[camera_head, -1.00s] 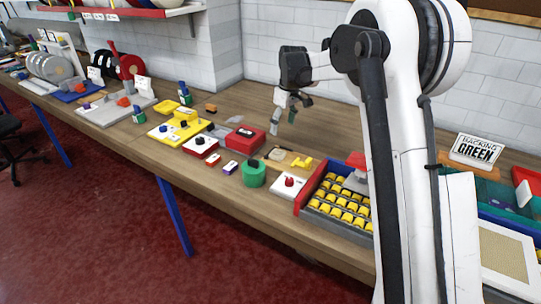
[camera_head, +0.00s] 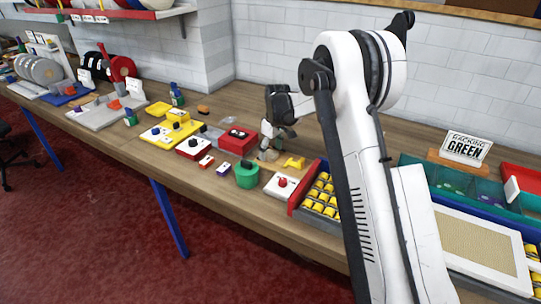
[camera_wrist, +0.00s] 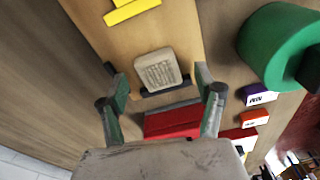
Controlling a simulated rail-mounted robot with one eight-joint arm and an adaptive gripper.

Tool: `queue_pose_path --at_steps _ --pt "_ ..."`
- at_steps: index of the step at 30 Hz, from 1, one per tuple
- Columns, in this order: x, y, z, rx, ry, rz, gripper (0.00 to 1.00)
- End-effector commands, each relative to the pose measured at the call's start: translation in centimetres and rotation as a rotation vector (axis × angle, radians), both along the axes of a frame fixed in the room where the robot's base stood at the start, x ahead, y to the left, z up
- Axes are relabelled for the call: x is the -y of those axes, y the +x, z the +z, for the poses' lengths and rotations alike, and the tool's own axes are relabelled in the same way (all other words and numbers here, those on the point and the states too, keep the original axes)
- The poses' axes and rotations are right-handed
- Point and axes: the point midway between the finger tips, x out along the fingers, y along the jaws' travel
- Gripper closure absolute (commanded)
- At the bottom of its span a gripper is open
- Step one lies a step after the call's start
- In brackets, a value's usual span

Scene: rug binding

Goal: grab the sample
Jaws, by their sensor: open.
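A small beige square sample (camera_wrist: 157,70) with a ribbed, textured face lies on a light wooden board (camera_wrist: 185,30) in the wrist view. A dark strip runs along its near edge. My gripper (camera_wrist: 162,88) is open, with its two fingers spread left and right of the sample's near side. Nothing is held between them. In the head view my gripper (camera_head: 272,146) is low over the bench, and the sample is largely hidden around it there.
A yellow piece (camera_head: 294,162) lies just beyond the sample. A red box (camera_head: 237,140) and a green cylinder (camera_head: 246,176) stand close by. A tray of yellow spools (camera_head: 320,195) and a white block with a red knob (camera_head: 281,186) are to the right.

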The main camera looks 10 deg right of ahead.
Motion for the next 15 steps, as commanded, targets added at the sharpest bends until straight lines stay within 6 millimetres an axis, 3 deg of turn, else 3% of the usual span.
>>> queue_pose_path --at_steps 3,9,15 --pt "-0.05 0.09 -1.02 0.0 0.0 0.0 0.34" --pt "-0.05 0.09 -1.09 0.0 0.0 0.0 0.34" --pt "-0.04 0.09 -1.07 0.0 0.0 0.0 0.61"
